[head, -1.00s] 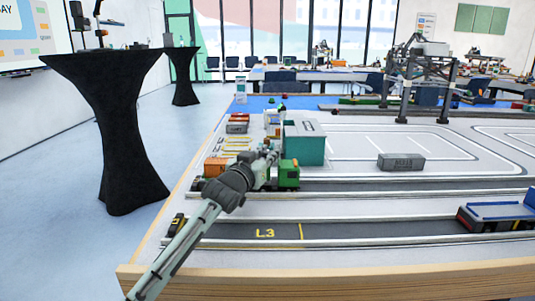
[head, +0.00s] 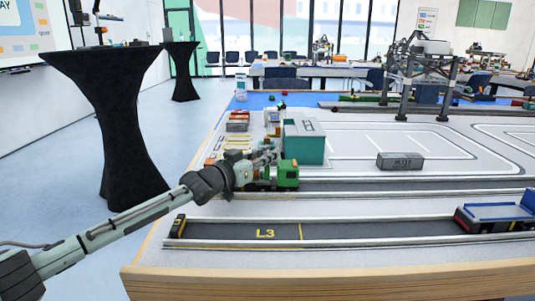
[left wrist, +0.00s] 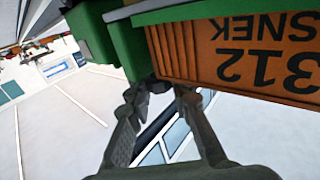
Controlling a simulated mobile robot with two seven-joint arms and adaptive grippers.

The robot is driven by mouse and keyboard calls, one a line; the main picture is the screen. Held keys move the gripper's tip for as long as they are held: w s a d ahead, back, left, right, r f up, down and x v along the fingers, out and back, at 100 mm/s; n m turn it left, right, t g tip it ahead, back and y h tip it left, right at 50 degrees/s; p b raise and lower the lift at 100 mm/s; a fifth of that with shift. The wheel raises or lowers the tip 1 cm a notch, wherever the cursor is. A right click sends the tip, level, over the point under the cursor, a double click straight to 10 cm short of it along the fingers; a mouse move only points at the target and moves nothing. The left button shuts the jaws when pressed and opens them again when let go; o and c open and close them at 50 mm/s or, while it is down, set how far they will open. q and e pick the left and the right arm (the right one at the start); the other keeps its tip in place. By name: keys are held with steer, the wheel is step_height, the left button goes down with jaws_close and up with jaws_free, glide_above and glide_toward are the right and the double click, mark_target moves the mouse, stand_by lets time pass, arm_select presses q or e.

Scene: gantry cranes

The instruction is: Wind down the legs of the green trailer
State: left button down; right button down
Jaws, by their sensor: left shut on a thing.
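The green trailer (left wrist: 190,10) carries an orange container (left wrist: 270,50) with dark lettering; both appear upside down in the left wrist view. The green vehicle's end (head: 288,175) shows in the head view beside a teal box, the rest mostly hidden behind my arm. My left gripper (head: 266,158) is at the trailer. In the left wrist view its fingers (left wrist: 165,90) reach to the trailer's underside edge and are shut on a small dark part there. That part is mostly hidden, so I cannot tell its shape. The legs are not clearly visible. My right gripper is not in view.
A teal box (head: 304,142) stands close behind the gripper. A grey block (head: 400,161) lies on the marked yard, and a blue and red vehicle (head: 495,215) is at the right. A gantry crane (head: 418,70) stands farther back. The L3 lane (head: 275,232) is mostly clear.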

arm_select(q)
steer(key=shift+w+a+r+m+g+h, duration=0.1)
steer(key=shift+r+m+g+h, duration=0.05)
steer(key=shift+m+g+h, duration=0.85)
steer(key=shift+g+h, duration=0.1)
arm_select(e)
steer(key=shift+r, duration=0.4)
arm_select(q)
steer(key=shift+m+g+h, duration=0.4)
steer(key=shift+g, duration=0.1)
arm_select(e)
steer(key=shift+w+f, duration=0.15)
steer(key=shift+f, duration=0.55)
arm_select(q)
steer(key=c, duration=1.5)
jaws_free()
steer(key=shift+c, duration=0.2)
steer(key=shift+o, duration=1.1)
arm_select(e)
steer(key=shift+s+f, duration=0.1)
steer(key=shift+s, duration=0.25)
